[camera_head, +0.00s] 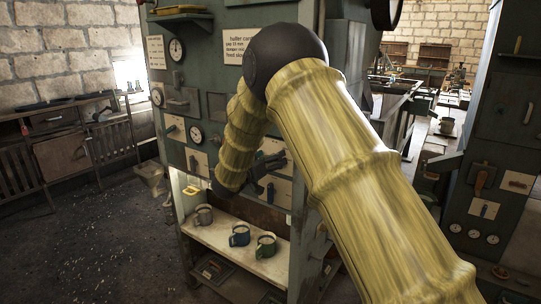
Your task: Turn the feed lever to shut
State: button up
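A tall green machine cabinet (232,75) carries dials and several small lever plates. I cannot read which lever is the feed lever. More plates (279,188) are behind and beside my gripper. My gripper (273,172) is dark and small in view, in front of the cabinet's lower right plates. I cannot tell whether it touches a lever or how its fingers stand. My arm covers part of the cabinet's right side.
Several mugs stand on a pale shelf (222,229) below the panel, among them a blue one (239,236) and a green one (266,246). A paper sign (237,46) hangs on the cabinet. Another green cabinet (490,190) stands at right. The floor (95,240) at left is open.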

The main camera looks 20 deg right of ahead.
jog(key=n+p, duration=0.3)
jog(key=n, duration=0.1)
jog(key=shift+r+n, duration=0.15)
jog(key=shift+n, duration=0.15)
jog(key=n+p, duration=0.3)
jog(key=shift+n, duration=0.3)
jog(key=n+p, duration=0.2)
jog(key=n, duration=0.2)
jog(key=shift+n+p, duration=0.65)
jog(key=shift+n, duration=0.65)
jog(key=shift+f, duration=0.2)
jog(key=o, duration=1)
jog(key=shift+o, duration=0.2)
jog(key=shift+a, duration=0.1)
jog(key=v, duration=1.1)
jog(key=shift+s+a, duration=0.25)
jog(key=shift+s, duration=0.05)
